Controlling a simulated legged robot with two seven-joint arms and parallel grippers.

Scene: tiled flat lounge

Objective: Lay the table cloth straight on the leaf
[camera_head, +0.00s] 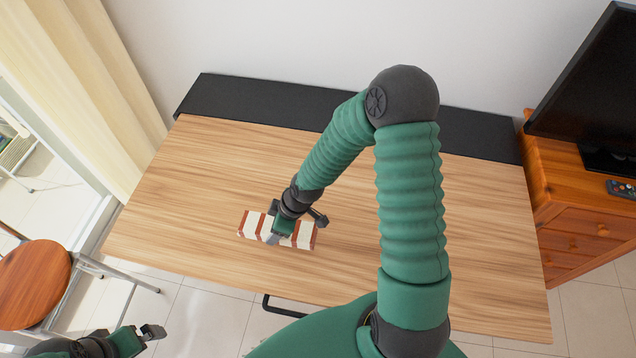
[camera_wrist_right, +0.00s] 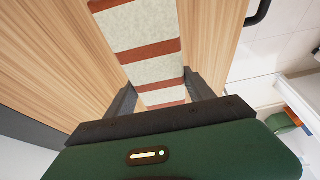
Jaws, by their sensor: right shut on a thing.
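The table cloth (camera_head: 305,237) is a narrow strip with white and rust-red stripes. It lies on the wood-grain leaf (camera_head: 470,240), left of the middle and towards the front edge, its long side roughly parallel to that edge. My right gripper (camera_head: 277,234) reaches down over the cloth and is shut on it, hiding its middle. In the right wrist view the cloth (camera_wrist_right: 150,25) runs between the two fingers (camera_wrist_right: 158,82). My left gripper (camera_head: 150,334) is at the bottom left, off the leaf; its jaw opening is unclear.
A black strip (camera_head: 270,98) runs along the leaf's back edge by the wall. A wooden cabinet (camera_head: 575,190) with a dark screen (camera_head: 590,85) stands at the right. A stool (camera_head: 35,285) stands at the left near a curtain (camera_head: 95,90). The leaf around the cloth is clear.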

